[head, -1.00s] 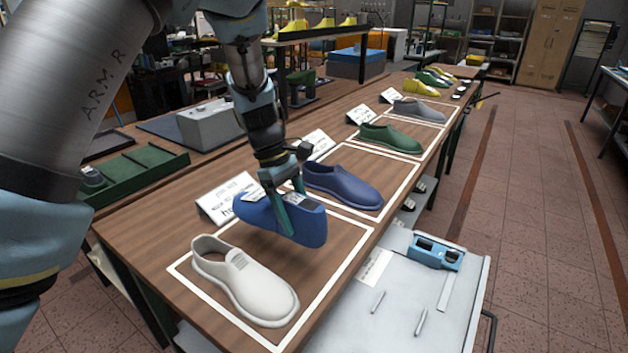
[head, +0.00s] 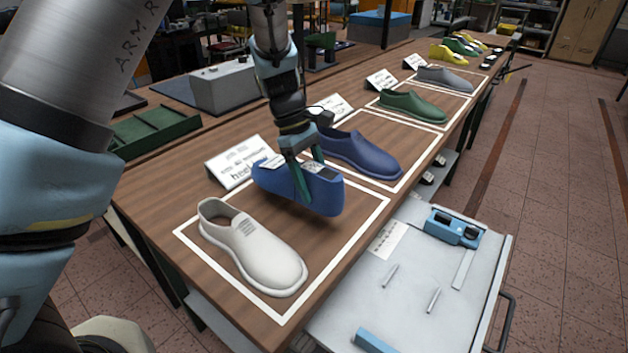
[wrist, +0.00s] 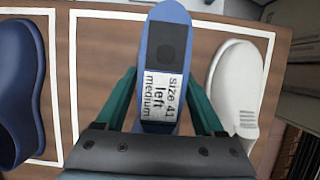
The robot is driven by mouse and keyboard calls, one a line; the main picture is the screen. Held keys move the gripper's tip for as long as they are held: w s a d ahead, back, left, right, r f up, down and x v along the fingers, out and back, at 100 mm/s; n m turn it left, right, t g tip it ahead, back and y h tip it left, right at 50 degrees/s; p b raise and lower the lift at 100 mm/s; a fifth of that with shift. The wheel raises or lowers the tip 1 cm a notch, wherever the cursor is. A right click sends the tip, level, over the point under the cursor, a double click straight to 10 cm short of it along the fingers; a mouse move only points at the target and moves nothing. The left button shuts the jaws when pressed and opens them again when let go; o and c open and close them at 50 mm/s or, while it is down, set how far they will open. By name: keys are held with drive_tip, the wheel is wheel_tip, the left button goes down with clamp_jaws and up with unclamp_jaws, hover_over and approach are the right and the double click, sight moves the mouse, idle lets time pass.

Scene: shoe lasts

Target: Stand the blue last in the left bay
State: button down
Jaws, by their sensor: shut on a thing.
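The blue last (head: 325,191) is held by my gripper (head: 302,162), which is shut on it from above. In the head view it hangs over the table behind the white shoe, inside or over the nearest white outline. In the wrist view the blue last (wrist: 163,45) lies between the green fingers of my gripper (wrist: 162,100), with a label reading "size 41 left medium". The nearest outlined bay (head: 340,262) holds a white shoe (head: 250,245) on its left part. The bay's right part is partly hidden under the last.
A dark blue shoe (head: 362,154) stands in the outline behind, with green (head: 412,105) and grey shoes (head: 450,77) beyond. Tilted cards (head: 240,162) line the far side of the outlines. A grey cart (head: 400,295) stands at the table's front edge.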

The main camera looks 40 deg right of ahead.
sight(301, 164)
drive_tip(key=shift+f+b, duration=1.55)
drive_tip(key=shift+f, duration=1.35)
drive_tip(key=shift+s+f, duration=0.1)
drive_tip(key=shift+f, duration=0.1)
unclamp_jaws()
drive_tip(key=b+v, duration=0.2)
drive_tip(key=v, duration=0.9)
drive_tip(key=shift+d+b, duration=0.1)
drive_tip(key=shift+b, duration=0.2)
drive_tip(key=shift+f, duration=0.1)
